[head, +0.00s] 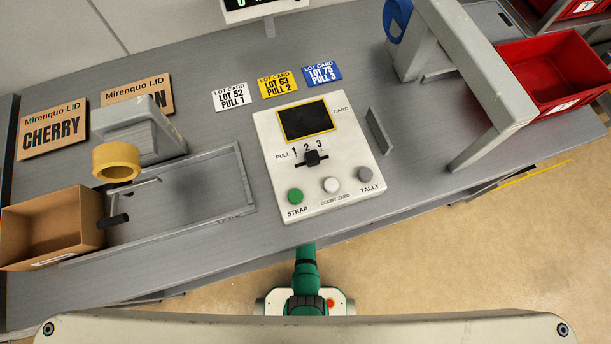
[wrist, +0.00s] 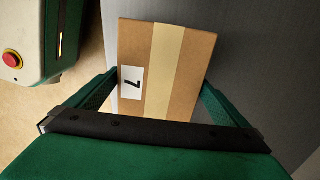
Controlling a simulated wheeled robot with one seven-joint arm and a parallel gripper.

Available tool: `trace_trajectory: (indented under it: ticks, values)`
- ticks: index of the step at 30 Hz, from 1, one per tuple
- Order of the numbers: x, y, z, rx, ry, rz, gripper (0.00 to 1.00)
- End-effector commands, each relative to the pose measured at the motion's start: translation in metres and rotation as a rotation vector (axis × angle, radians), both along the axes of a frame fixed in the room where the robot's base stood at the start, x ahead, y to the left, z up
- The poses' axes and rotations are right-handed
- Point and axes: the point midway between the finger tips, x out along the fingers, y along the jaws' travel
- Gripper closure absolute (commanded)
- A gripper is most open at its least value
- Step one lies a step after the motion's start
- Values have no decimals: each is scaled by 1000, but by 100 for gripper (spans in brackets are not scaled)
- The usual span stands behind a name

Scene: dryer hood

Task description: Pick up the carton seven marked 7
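The carton marked 7 (wrist: 176,80) is a brown box with a pale tape strip and a white label reading 7. It shows in the wrist view, ahead of my gripper (wrist: 161,80). The two green fingers lie on either side of its near end, with no clear gap on either side. Whether they press on it cannot be made out. The near end sits close to the dark bar of my gripper. What bears the carton is not clear; a grey surface shows beside and behind it. In the head view I make out neither the carton nor my gripper.
The grey bench (head: 215,75) holds a control panel (head: 351,165) with a slider and buttons, an open brown box (head: 50,228), a yellow tape roll (head: 116,162), lid cards and lot cards. A red bin (head: 552,75) is at right. Floor is open at lower right.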

Motion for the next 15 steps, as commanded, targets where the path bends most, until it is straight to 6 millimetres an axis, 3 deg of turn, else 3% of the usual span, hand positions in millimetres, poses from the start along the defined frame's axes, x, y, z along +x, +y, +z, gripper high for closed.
trace_trajectory:
  ticks: [1,5,6,15]
  values:
    - [0,0,0,0,0,0,12]
    - [0,0,0,0,0,0,43]
    - [1,0,0,0,-1,0,47]
    - [0,0,3,0,-1,0,47]
